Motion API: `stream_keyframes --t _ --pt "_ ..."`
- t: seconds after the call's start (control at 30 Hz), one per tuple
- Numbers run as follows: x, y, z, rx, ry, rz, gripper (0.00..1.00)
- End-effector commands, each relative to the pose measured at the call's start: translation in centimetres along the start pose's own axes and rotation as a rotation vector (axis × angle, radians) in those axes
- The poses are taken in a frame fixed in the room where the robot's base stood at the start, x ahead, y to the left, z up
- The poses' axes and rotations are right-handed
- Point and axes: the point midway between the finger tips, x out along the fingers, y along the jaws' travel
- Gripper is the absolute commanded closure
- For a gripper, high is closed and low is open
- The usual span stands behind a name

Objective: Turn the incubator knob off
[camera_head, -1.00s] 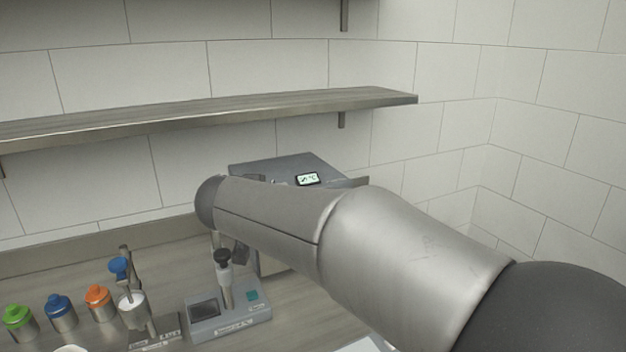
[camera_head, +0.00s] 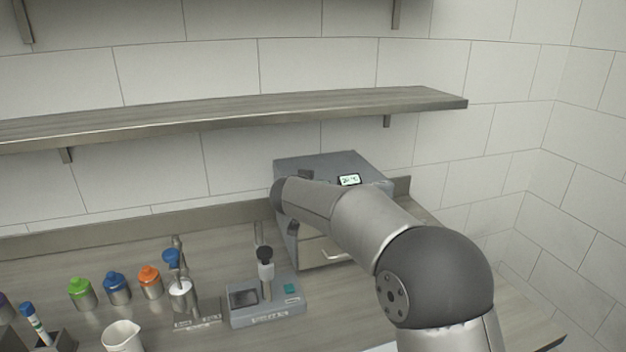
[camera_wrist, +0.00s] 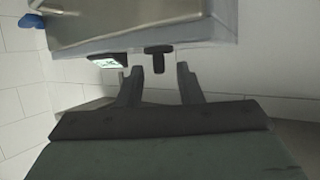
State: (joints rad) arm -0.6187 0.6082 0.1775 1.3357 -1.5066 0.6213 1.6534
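The incubator is a grey box (camera_head: 325,164) against the back wall, with a small lit display (camera_head: 349,180) on its upper part. In the wrist view its body (camera_wrist: 130,28) fills the top, with the display (camera_wrist: 107,60) at the left. The dark, T-shaped knob (camera_wrist: 158,50) sticks out beside the display. My gripper (camera_wrist: 159,70) is open. Its two fingers are on either side of the knob's end, with gaps visible on both sides. In the head view my arm covers part of the incubator, and I cannot make out the gripper's fingers there.
A device with a small screen (camera_head: 245,298) stands on the counter left of the incubator. Green (camera_head: 82,293), blue (camera_head: 117,289) and orange (camera_head: 150,283) capped bottles and a white beaker (camera_head: 122,337) are further left. A shelf (camera_head: 230,112) runs along the wall above.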

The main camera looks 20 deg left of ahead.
Motion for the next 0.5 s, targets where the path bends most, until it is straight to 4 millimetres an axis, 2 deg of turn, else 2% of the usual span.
stream_keyframes --t 0.2,0.47,0.5 --pt "1.6 0.0 0.0 0.001 0.0 0.0 0.67" --pt "1.8 0.0 0.0 0.001 0.0 0.0 0.67" --pt "1.8 0.0 0.0 0.001 0.0 0.0 0.73"
